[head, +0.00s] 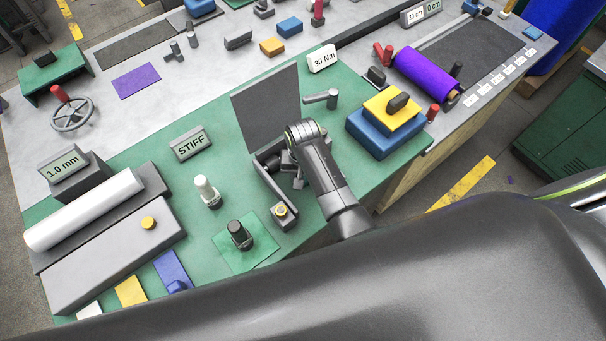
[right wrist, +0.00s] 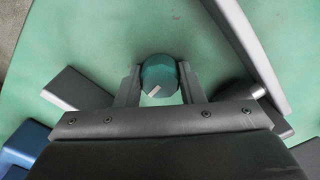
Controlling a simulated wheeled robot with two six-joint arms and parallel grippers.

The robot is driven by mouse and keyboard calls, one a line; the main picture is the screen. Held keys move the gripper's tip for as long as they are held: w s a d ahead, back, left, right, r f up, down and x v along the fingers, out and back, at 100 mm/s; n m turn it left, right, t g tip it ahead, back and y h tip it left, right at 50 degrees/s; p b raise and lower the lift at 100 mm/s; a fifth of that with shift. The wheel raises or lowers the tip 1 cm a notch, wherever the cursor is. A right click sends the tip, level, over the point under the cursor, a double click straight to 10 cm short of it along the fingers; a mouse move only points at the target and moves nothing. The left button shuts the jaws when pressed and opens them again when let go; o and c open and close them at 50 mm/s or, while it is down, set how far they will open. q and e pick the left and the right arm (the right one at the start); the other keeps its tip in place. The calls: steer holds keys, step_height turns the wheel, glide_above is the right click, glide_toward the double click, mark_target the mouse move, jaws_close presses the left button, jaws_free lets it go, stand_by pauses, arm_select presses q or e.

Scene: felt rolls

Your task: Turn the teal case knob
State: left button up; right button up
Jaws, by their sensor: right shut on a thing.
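The teal knob (right wrist: 160,72) is round, with a white pointer mark on its face that slants toward the lower left in the right wrist view. It sits between the two fingers of my right gripper (right wrist: 157,84), which touch it on both sides and are shut on it. In the head view my right gripper (head: 284,168) is over the green mat, in front of an upright dark grey panel (head: 265,110). The gripper and arm hide the knob there. My left gripper is not in view.
Near my right gripper are a grey block with a brass-coloured button (head: 281,211), a white-topped peg (head: 206,190) and a dark knob on a green square (head: 239,234). A grey lever (head: 322,98) and stacked blue and yellow blocks (head: 385,130) stand to the right.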

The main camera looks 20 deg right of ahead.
steer(key=shift+w+m, duration=0.1)
steer(key=shift+m, duration=1)
steer(key=shift+r, duration=0.1)
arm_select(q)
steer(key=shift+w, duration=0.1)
arm_select(e)
steer(key=o, duration=1)
